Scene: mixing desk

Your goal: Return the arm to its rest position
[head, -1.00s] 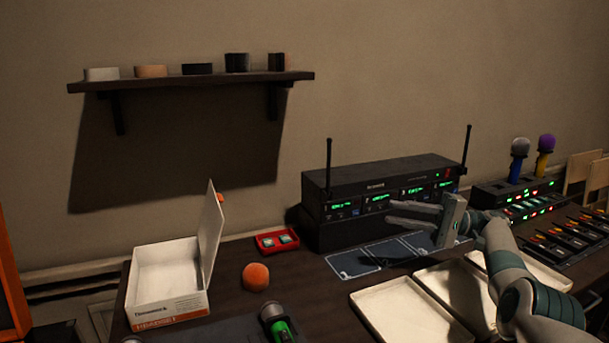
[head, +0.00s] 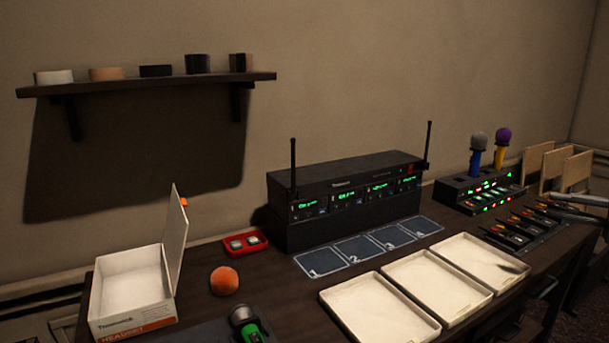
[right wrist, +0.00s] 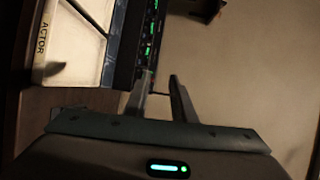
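My right gripper (head: 552,203) is at the right edge of the head view, over the desk's right end near the row of small devices; most of its arm is out of frame. In the right wrist view its two fingers (right wrist: 158,88) stand apart with nothing between them, so it is open and empty. My left gripper is not in view.
Three cream trays (head: 448,330) line the desk front. Numbered mats 1 to 4 (head: 371,248) lie before the black receiver rack (head: 345,194). A charger (head: 468,196) holds two microphones. An open white box (head: 131,287), red tray (head: 245,243) and orange foam ball (head: 224,281) are left.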

